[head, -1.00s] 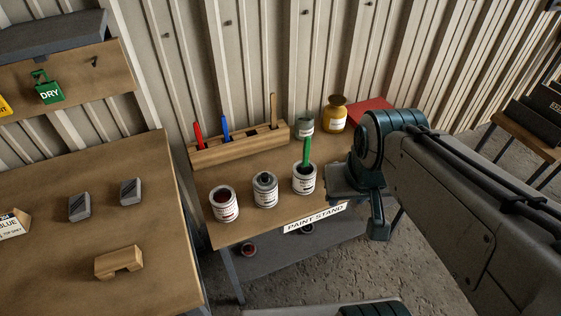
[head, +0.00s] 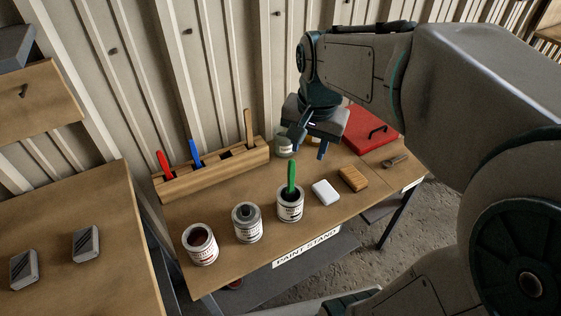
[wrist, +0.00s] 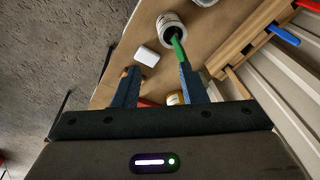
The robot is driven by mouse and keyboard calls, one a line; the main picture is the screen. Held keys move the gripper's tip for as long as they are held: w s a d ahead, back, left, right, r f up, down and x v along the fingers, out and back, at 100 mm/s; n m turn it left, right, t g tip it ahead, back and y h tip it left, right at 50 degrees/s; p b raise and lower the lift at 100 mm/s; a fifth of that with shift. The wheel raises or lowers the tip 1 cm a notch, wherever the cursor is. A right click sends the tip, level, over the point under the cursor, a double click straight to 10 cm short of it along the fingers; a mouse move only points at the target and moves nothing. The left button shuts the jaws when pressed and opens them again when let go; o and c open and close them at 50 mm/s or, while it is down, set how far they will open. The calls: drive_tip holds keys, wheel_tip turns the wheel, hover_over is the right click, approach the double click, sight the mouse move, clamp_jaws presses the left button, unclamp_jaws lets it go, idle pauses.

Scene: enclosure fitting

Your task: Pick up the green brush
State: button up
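The green brush (head: 291,177) stands upright, handle up, in the rightmost of three open paint cans (head: 290,206) on the paint stand. In the wrist view the green brush (wrist: 178,49) leans out of its can (wrist: 170,28), beside the tip of one finger. My gripper (head: 311,147) hangs above the stand, behind and to the right of the brush in the head view. Its two fingers are spread in the wrist view (wrist: 157,76), with nothing held between them. The brush's bristles are hidden inside the can.
A wooden rack (head: 212,168) at the back holds a red, a blue and a wooden handle. Two more cans (head: 247,223) stand left of the brush's can. A white block (head: 326,192), a wooden block (head: 353,179) and a red case (head: 371,132) lie to the right.

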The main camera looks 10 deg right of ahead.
sight(291, 171)
drive_tip(key=w+f+m+b, duration=0.1)
drive_tip(key=w+f+m, duration=0.1)
drive_tip(key=w, duration=0.1)
drive_tip(key=w+f+m+g+b, duration=0.1)
drive_tip(key=w+f+m, duration=0.1)
drive_tip(key=w+m, duration=0.1)
drive_tip(key=w+f+m+g+b, duration=0.1)
drive_tip(key=w+f+m, duration=0.1)
drive_tip(key=w, duration=0.3)
drive_tip(key=shift+w+d+f+m+b, duration=0.2)
drive_tip(key=shift+d+f+m+b, duration=0.05)
drive_tip(key=shift+f+m+b, duration=0.1)
drive_tip(key=shift+w+f, duration=0.1)
drive_tip(key=shift+f, duration=0.2)
wheel_tip(291, 171, down, 8)
drive_tip(key=shift+r, duration=0.1)
drive_tip(key=shift+a+f+p, duration=0.2)
drive_tip(key=shift+f, duration=1.15)
drive_tip(key=shift+a+f+p, duration=0.15)
drive_tip(key=shift+a+f, duration=0.05)
drive_tip(key=shift+f, duration=1.15)
drive_tip(key=shift+c, duration=0.4)
clamp_jaws()
